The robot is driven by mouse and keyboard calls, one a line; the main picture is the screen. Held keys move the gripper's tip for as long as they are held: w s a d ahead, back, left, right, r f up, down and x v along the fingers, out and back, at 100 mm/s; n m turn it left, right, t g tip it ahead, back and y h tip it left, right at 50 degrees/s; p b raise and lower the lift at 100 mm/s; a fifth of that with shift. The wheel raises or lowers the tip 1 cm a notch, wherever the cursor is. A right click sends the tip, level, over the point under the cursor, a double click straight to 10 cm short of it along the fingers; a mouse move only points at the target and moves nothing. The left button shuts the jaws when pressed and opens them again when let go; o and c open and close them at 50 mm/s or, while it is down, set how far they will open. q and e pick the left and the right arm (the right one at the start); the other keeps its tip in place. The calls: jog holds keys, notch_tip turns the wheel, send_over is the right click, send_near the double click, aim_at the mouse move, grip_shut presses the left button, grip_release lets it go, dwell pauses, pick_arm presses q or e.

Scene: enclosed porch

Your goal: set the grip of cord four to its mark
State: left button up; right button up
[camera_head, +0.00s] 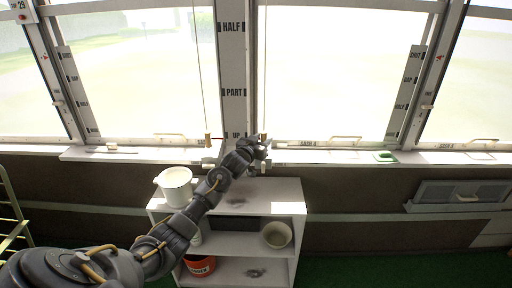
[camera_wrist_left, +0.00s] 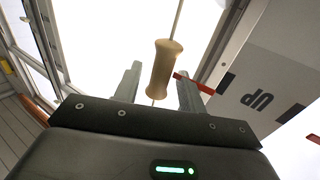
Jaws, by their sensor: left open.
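A tan wooden grip (camera_wrist_left: 163,70) hangs on a thin cord between the two grey fingers of my left gripper (camera_wrist_left: 157,88) in the left wrist view. The fingers are open, with a gap on each side of the grip. A red pointer (camera_wrist_left: 194,83) reaches from the post side to beside the grip. In the head view my left gripper (camera_head: 262,150) is at the right-hand cord's grip (camera_head: 263,137), by the post (camera_head: 234,60) marked HALF, PART and UP. The window sill there reads SASH 4. My right gripper is not in view.
A second cord's grip (camera_head: 208,140) hangs left of the post. Below the sill (camera_head: 345,157) stands a white shelf (camera_head: 285,190) with a white bucket (camera_head: 175,186), a pale pot (camera_head: 277,235) and an orange bucket (camera_head: 199,266). A green-handled item (camera_head: 385,156) lies on the sill.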

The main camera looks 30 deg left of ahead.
pick_arm(q)
jog(key=s+b, duration=0.1)
jog(key=s, duration=0.8)
jog(key=shift+s+d, duration=0.15)
jog(key=shift+d, duration=0.3)
